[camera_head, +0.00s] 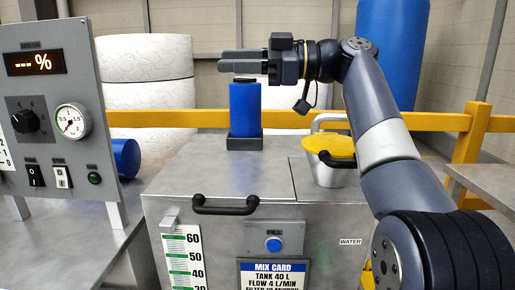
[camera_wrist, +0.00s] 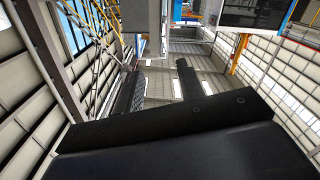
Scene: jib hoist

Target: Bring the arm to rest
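My gripper (camera_head: 222,62) is raised at the upper middle of the head view, pointing left. It is above the top of a blue cylinder (camera_head: 244,110) and looks clear of it. In the wrist view the two dark fingers of my gripper (camera_wrist: 162,80) stand apart with nothing between them. My arm reaches up from the lower right and bends at the top.
The blue cylinder stands in a dark base on a steel tank (camera_head: 215,170). A metal pail (camera_head: 325,172) with a yellow top is at right. A control panel (camera_head: 60,110) showing "--- %" stands at left. A yellow rail (camera_head: 195,119) runs behind.

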